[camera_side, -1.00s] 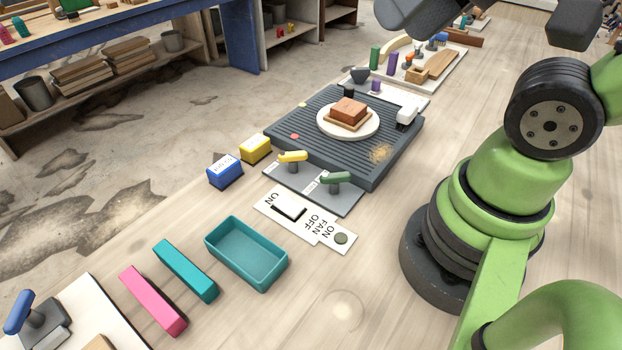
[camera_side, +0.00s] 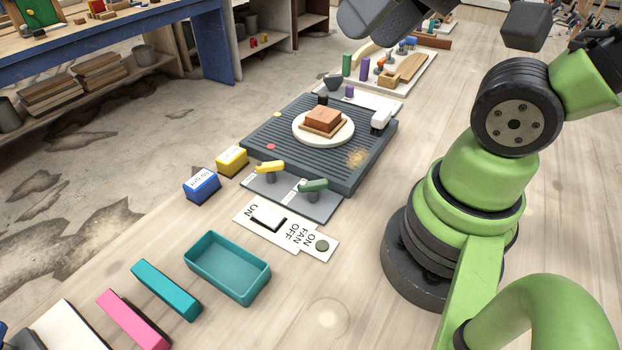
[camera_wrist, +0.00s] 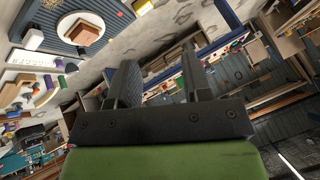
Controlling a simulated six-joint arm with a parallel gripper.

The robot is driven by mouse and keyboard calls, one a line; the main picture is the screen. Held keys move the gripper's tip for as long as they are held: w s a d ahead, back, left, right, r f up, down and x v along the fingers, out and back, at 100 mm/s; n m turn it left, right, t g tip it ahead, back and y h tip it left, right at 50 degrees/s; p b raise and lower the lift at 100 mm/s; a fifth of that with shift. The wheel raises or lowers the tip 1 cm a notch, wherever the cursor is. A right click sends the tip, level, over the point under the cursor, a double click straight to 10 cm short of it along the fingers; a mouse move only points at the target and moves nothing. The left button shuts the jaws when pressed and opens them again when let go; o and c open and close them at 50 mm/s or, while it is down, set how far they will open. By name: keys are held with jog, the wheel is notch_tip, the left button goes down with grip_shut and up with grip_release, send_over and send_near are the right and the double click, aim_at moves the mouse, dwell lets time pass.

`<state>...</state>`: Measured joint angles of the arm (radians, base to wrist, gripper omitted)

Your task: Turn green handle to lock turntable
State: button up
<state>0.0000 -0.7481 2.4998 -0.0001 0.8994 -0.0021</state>
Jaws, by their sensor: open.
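The green handle (camera_side: 313,186) stands on a grey plate (camera_side: 318,209) at the front edge of the ridged dark platform, beside a yellow handle (camera_side: 269,167). The round white turntable (camera_side: 341,135) sits on the ridged platform (camera_side: 270,134), with a reddish-brown block (camera_side: 323,119) on a wooden square on top. The wrist view shows the turntable (camera_wrist: 82,34) at its upper left; I cannot make out the green handle there. My gripper (camera_wrist: 160,78) is open, its two fingers apart with nothing between them. It is raised well away from the handles. In the side view the fingertips are not visible.
A labelled switch panel (camera_side: 285,232), a teal tray (camera_side: 227,268), and teal and pink bars lie nearer the camera. Blue (camera_side: 202,186) and yellow boxes stand left of the handles. A white block (camera_side: 380,121) sits at the platform's right. Bare tabletop lies right of the tray.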

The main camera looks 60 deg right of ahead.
jog(key=w+d+f+n+g+h, duration=0.1)
jog(key=w+d+f+n+g, duration=0.15)
jog(key=w+f+n, duration=0.35)
jog(key=n+g+h, duration=0.1)
jog(key=n+g, duration=0.4)
jog(key=n, duration=0.2)
send_over(313, 181)
notch_tip(313, 181, down, 12)
jog(key=shift+f, duration=4.75)
grip_shut()
